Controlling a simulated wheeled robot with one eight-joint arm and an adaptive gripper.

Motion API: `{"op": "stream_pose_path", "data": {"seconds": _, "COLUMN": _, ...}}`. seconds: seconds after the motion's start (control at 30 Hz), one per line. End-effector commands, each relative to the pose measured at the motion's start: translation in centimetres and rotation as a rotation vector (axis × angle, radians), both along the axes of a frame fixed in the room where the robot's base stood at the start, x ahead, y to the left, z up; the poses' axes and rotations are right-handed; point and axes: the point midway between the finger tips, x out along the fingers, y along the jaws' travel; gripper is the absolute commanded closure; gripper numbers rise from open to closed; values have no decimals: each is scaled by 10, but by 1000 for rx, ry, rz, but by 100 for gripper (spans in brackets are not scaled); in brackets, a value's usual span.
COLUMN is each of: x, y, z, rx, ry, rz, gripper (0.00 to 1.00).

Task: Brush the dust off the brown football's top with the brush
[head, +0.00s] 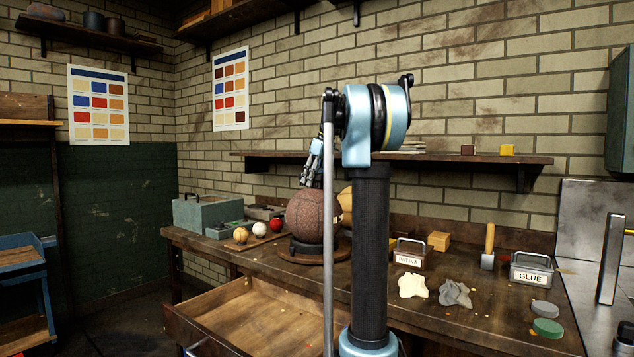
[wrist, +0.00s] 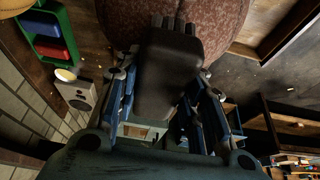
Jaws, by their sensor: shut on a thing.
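The brown football (head: 313,215), a pebbled dark reddish-brown ball, rests on a dark ring stand (head: 302,248) on the workbench. Its surface also fills the top of the wrist view (wrist: 220,15). My gripper (head: 313,181) points down at the ball's top. In the wrist view my gripper's blue fingers are shut on a dark brush (wrist: 168,75), whose far end overlaps the ball. I cannot tell whether the brush touches the ball. In the head view the brush is not clearly visible, and my arm hides the ball's right side.
A tan ball (head: 346,202) stands behind the football. Small yellow, white and red balls (head: 260,227) lie to its left, near a grey-green box (head: 207,211). An open drawer (head: 255,312) juts out in front. Patina (head: 409,260) and glue (head: 530,275) boxes and cloths (head: 413,286) stand right.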

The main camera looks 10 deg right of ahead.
Motion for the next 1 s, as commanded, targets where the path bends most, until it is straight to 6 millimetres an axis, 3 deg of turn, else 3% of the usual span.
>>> {"op": "stream_pose_path", "data": {"seconds": 0.33, "x": 11, "y": 11, "z": 0, "rx": 1, "ry": 1, "rz": -1, "gripper": 83}}
{"op": "stream_pose_path", "data": {"seconds": 1.0, "x": -23, "y": -22, "z": -2, "rx": 1, "ry": 1, "rz": -1, "gripper": 83}}
